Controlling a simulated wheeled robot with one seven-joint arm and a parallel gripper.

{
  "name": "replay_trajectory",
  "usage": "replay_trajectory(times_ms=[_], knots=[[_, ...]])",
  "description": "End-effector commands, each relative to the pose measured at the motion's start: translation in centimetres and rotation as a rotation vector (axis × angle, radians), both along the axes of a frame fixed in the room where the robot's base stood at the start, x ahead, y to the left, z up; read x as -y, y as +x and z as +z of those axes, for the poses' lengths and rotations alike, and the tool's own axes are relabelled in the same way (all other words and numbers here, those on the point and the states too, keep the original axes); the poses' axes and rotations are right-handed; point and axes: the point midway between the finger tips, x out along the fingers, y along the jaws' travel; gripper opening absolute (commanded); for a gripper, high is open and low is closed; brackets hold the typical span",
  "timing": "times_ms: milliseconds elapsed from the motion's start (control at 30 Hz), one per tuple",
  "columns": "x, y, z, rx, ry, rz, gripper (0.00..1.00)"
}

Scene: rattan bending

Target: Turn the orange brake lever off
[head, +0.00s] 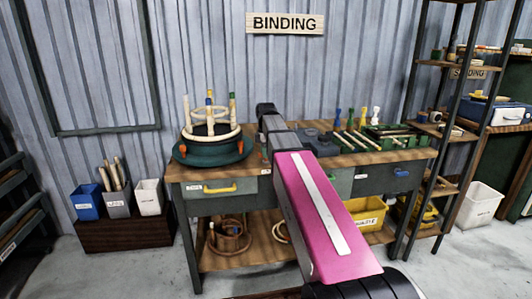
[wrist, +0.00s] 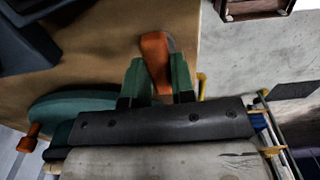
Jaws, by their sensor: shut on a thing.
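The orange brake lever (wrist: 155,48) shows in the wrist view as a rounded orange bar over the wooden bench top. My gripper (wrist: 157,75) has its green fingers on either side of the lever and is shut on it. In the head view the turntable (head: 180,156) stands on the bench's left, and my pink arm covers the place of the gripper and held lever.
The bench (head: 385,156) carries a green rack with wooden sticks (head: 360,138) and several colored pegs at right. A yellow bin (head: 366,212) sits on its lower shelf. Small bins (head: 117,204) stand on a box at left. A tall shelf (head: 436,125) stands close at right.

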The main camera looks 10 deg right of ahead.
Motion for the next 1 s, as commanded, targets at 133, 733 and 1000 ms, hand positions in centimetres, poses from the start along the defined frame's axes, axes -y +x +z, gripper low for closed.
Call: replay_trajectory(times_ms=[133,733,1000], knots=[[0.0,0.1,0.1,0.002,0.000,0.001,0.00],[0.0,0.1,0.5,0.002,0.000,0.000,0.49],[0.0,0.1,4.4,0.003,0.000,0.000,0.49]])
